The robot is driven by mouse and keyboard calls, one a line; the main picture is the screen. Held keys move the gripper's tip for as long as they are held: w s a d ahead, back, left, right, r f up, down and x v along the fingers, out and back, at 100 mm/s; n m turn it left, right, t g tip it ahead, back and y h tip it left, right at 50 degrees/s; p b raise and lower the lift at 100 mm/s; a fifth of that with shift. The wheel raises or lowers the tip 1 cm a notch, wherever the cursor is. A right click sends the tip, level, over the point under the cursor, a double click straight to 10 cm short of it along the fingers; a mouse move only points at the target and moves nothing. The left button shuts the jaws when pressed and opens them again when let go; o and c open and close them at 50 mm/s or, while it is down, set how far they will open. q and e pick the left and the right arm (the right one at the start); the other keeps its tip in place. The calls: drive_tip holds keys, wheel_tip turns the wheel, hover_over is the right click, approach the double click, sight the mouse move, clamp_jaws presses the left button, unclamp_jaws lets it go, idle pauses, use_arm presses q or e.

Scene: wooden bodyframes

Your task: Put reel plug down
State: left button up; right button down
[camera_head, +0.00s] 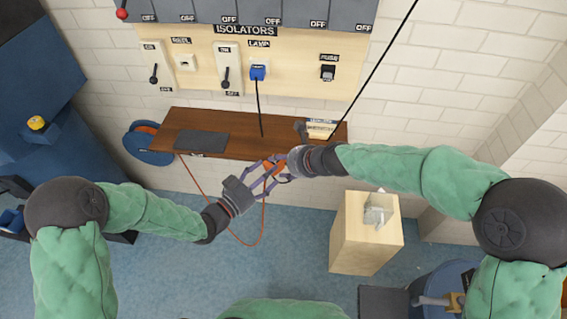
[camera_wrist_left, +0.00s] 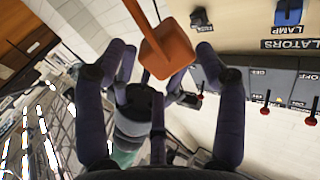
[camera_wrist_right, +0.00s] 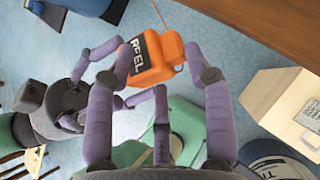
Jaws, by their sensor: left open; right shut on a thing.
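The orange reel plug (camera_head: 271,168), labelled REEL in the right wrist view (camera_wrist_right: 152,60), is held in the air just off the front of the brown wooden shelf (camera_head: 235,137). My right gripper (camera_head: 282,168) is shut on it, with fingers on both sides of the plug in the right wrist view. My left gripper (camera_head: 255,182) is open, its fingers close to the plug's other side. In the left wrist view the plug (camera_wrist_left: 168,50) shows between and beyond the left fingers. Whether they touch it is unclear. A thin orange cable (camera_head: 262,225) hangs from the plug in a loop.
A dark grey mat (camera_head: 201,144) lies on the shelf's left part. A blue reel (camera_head: 150,144) stands at its left end. A blue lamp plug (camera_head: 258,73) sits in the wall panel, its black cable reaching the shelf. A wooden pedestal (camera_head: 352,240) stands at front right.

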use_arm(q)
drive_tip(key=s+a+f+n+g+y, duration=0.2)
drive_tip(key=f+n+g+y, duration=0.1)
drive_tip(key=f, duration=0.6)
drive_tip(key=s+a+f+n+g+y, duration=0.2)
drive_tip(key=f+n+y, duration=0.1)
drive_tip(key=f, duration=0.6)
use_arm(e)
drive_tip(key=d+f+m+t+h, duration=0.25)
drive_tip(key=d+f+m, duration=0.2)
drive_tip(key=d, duration=0.55)
drive_tip(key=d+f+m+t+h, duration=0.1)
drive_tip(key=d+f+m+h, duration=0.3)
drive_tip(key=d, duration=0.6)
use_arm(q)
drive_tip(key=s+d+f+n+g+y, duration=0.1)
drive_tip(key=s+f+n+g, duration=0.3)
drive_tip(key=s+f+g, duration=0.4)
drive_tip(key=s+f, duration=0.4)
drive_tip(key=s, duration=0.2)
drive_tip(key=shift+s+d+y, duration=0.25)
drive_tip(key=shift+y, duration=0.05)
use_arm(e)
drive_tip(key=s+f+m, duration=0.1)
drive_tip(key=s+f, duration=0.3)
drive_tip(key=shift+s+d+m, duration=0.25)
drive_tip(key=shift+d+m, duration=0.05)
drive_tip(key=shift+m, duration=0.05)
